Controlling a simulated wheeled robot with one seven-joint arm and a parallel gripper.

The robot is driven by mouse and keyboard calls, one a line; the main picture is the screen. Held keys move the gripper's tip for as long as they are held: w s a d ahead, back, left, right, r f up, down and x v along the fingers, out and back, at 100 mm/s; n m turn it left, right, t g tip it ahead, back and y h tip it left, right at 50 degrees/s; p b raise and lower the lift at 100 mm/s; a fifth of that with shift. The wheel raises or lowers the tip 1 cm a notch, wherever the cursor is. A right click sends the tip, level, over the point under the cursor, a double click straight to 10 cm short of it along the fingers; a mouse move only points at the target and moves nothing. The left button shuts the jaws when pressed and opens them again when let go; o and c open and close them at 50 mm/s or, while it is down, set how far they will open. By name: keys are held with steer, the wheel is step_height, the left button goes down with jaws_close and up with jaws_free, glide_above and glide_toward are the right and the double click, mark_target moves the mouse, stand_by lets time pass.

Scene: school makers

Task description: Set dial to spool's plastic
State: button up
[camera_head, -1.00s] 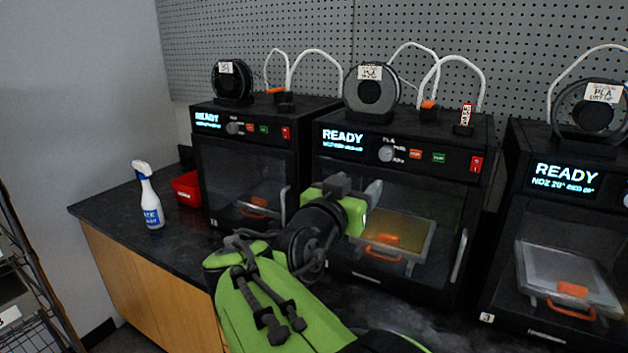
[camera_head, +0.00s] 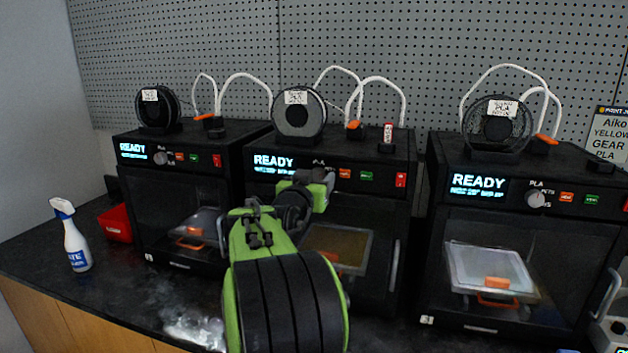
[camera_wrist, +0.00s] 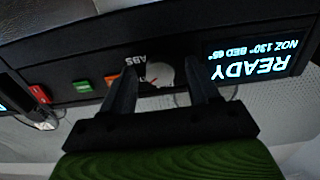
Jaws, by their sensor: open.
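My gripper (camera_head: 316,182) is in front of the middle printer's (camera_head: 425,160) control panel and hides its dial in the head view. In the wrist view, upside down, the pale round dial (camera_wrist: 160,74) with a reddish mark sits between the fingers of my open gripper (camera_wrist: 160,84); contact cannot be told. "ABS" is printed beside the dial; other labels are partly hidden. The printer's screen (camera_wrist: 256,62) reads READY, NOZ 130°, BED 65°. On top stands a dark-rimmed grey spool (camera_head: 299,118) with a white tag (camera_head: 296,97), too small to read.
A left printer (camera_head: 190,225) and a right printer (camera_head: 528,240) flank it; the right one's spool tag (camera_head: 502,108) reads PLA. A spray bottle (camera_head: 72,240) and a red bin (camera_head: 116,223) stand at left on the dark counter. Orange and green buttons and a red switch (camera_head: 401,180) lie right of my gripper.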

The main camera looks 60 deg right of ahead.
steer(key=c, duration=1)
steer(key=n, duration=0.5)
steer(key=shift+n, duration=0.4)
steer(key=shift+c, duration=0.2)
steer(key=n+p, duration=0.2)
steer(key=n, duration=0.4)
steer(key=shift+f, duration=0.1)
steer(key=o, duration=1)
steer(key=shift+s, duration=0.1)
